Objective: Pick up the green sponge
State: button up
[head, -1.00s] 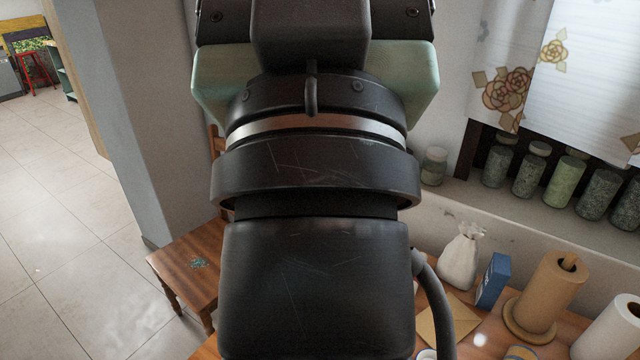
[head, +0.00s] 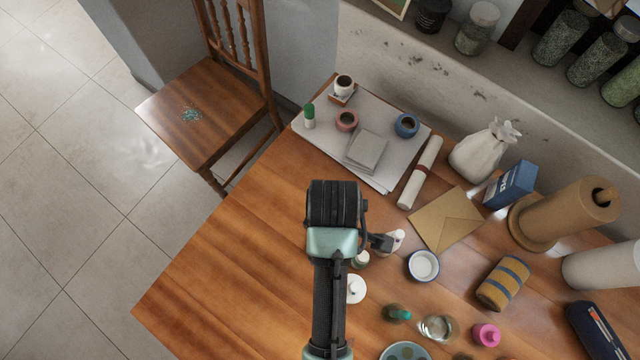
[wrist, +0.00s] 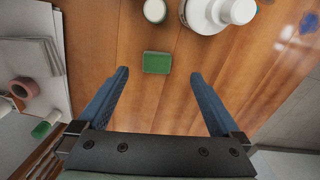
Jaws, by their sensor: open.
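The green sponge (wrist: 157,62) is a small rectangular block lying on the wooden table in the wrist view. My gripper (wrist: 158,75) is open, with one blue finger to the left and one to the right of the sponge in the picture. Nothing is between the fingers in contact with them. The fingers look to be above the table; the exact height is unclear. In the head view the sponge is not visible, and my arm covers part of the table.
In the wrist view, a round white-topped jar (wrist: 155,10) and a white lidded vessel (wrist: 232,12) stand near the sponge. The head view shows a paper sheet (head: 385,103) with cups, a rolled paper (head: 420,172), and a striped roll (head: 502,283). The table's front left is clear.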

notch_tip(320, 180, down, 5)
jog(key=shift+w+f, duration=0.1)
jog(key=shift+w+a+f, duration=0.15)
jog(key=shift+f, duration=1.15)
jog(key=shift+w+a+f, duration=0.1)
jog(key=shift+a+f, duration=0.05)
jog(key=shift+f, duration=1.15)
jog(key=c, duration=1.3)
notch_tip(320, 180, up, 10)
jog(key=shift+r, duration=0.1)
